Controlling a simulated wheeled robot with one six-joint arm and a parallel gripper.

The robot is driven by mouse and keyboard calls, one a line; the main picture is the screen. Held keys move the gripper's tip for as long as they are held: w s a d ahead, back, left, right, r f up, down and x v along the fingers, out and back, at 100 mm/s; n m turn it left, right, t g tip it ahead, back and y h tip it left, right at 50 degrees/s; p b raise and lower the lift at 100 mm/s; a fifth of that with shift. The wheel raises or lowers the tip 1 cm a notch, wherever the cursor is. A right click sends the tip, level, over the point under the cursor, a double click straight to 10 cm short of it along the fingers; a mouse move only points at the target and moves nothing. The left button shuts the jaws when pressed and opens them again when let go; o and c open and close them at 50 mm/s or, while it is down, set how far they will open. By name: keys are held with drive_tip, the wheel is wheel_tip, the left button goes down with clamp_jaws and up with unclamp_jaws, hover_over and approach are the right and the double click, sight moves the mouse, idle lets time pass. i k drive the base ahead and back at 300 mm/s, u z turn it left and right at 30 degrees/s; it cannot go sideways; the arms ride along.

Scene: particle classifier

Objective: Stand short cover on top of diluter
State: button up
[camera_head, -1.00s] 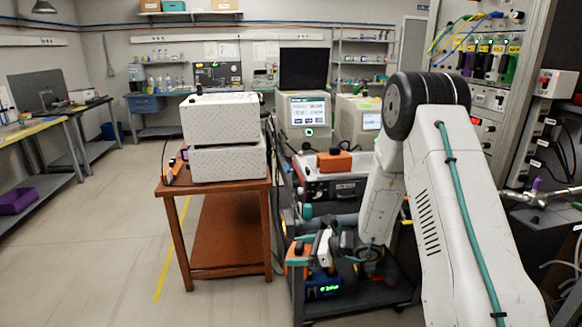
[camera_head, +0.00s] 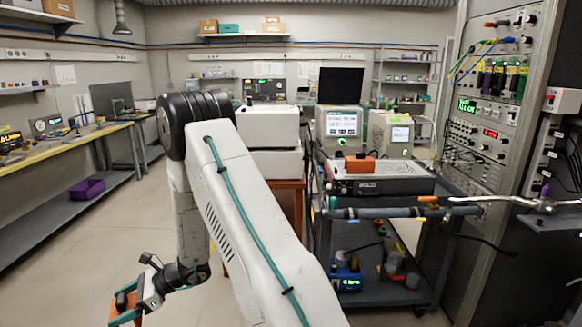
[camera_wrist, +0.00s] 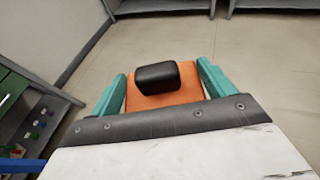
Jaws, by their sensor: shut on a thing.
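An orange block with a black knob (camera_wrist: 165,102), which looks like the short cover, sits between the teal fingers of my gripper (camera_wrist: 163,75) in the wrist view. My gripper is shut on it. In the head view my gripper (camera_head: 124,312) hangs low at the bottom left over the floor, with orange (camera_head: 122,300) showing in it. A similar orange block with a dark knob (camera_head: 360,165) sits on the black-fronted case (camera_head: 385,187) on the cart. I cannot tell which unit is the diluter. A small blue unit with a green display (camera_head: 346,272) stands on the cart's lower shelf.
White boxes (camera_head: 272,160) stand on a brown table (camera_head: 291,184), partly hidden by my arm. Two screen units (camera_head: 339,124) stand behind the case. A grey tube (camera_head: 375,213) crosses the cart front. A rack (camera_head: 485,140) is at right, a bench (camera_head: 60,155) at left. Floor at left is clear.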

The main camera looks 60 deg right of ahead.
sight(405, 171)
drive_tip(key=u, duration=0.05)
drive_tip(key=k, duration=0.95)
drive_tip(key=z, duration=1.5)
drive_tip(key=i, duration=0.5)
drive_tip(key=z, duration=0.05)
